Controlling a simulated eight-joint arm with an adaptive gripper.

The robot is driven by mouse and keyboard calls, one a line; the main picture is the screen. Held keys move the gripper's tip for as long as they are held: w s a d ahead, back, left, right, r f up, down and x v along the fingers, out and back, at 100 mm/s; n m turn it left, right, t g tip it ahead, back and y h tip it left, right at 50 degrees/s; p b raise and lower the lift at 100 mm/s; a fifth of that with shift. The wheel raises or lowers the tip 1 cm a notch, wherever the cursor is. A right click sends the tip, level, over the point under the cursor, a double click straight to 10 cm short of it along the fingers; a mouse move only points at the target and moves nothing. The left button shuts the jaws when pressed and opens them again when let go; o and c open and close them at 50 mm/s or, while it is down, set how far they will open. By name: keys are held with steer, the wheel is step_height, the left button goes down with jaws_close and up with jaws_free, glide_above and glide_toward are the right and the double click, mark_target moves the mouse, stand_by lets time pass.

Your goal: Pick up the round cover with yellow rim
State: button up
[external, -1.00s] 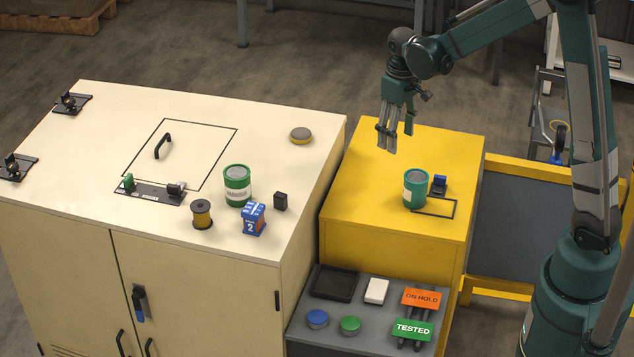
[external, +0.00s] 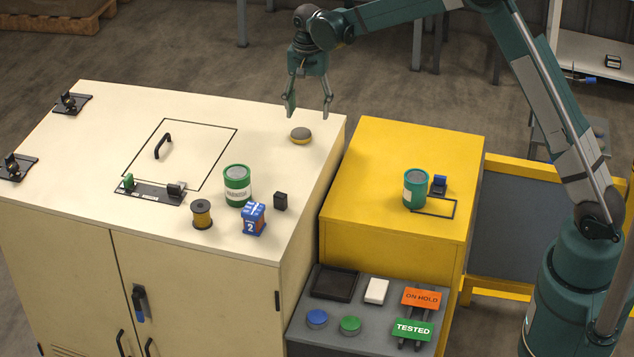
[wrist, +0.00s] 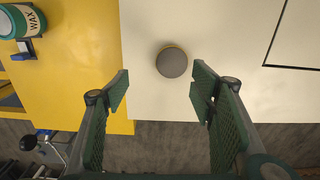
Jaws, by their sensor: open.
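The round cover with yellow rim (external: 301,135) lies flat on the cream cabinet top, near its back right edge. Its top is grey, and the yellow shows around its side. In the wrist view the cover (wrist: 172,62) sits above the gap between the fingertips, a little right of the gap's middle. My gripper (external: 308,108) points down with its fingers spread, above the cabinet's back edge close to the cover. It also shows in the wrist view (wrist: 158,86), open and empty. The fingers look apart from the cover.
A yellow cabinet (external: 375,150) with a teal tin (external: 415,190) stands to the right. The cover has clear space around it.

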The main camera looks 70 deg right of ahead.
mark_target(301, 132)
steer(key=shift+w+f+m, duration=0.1)
steer(key=shift+w+m, duration=0.5)
steer(key=shift+w, duration=0.4)
steer(key=shift+f, duration=1.3)
steer(key=shift+w+a+f+p, duration=0.1)
steer(key=shift+f+p, duration=0.15)
steer(key=shift+f, duration=1.05)
steer(key=shift+w+a+f+p, duration=0.1)
steer(key=shift+f+p, duration=0.1)
steer(key=shift+f, duration=1.1)
steer(key=c, duration=1.1)
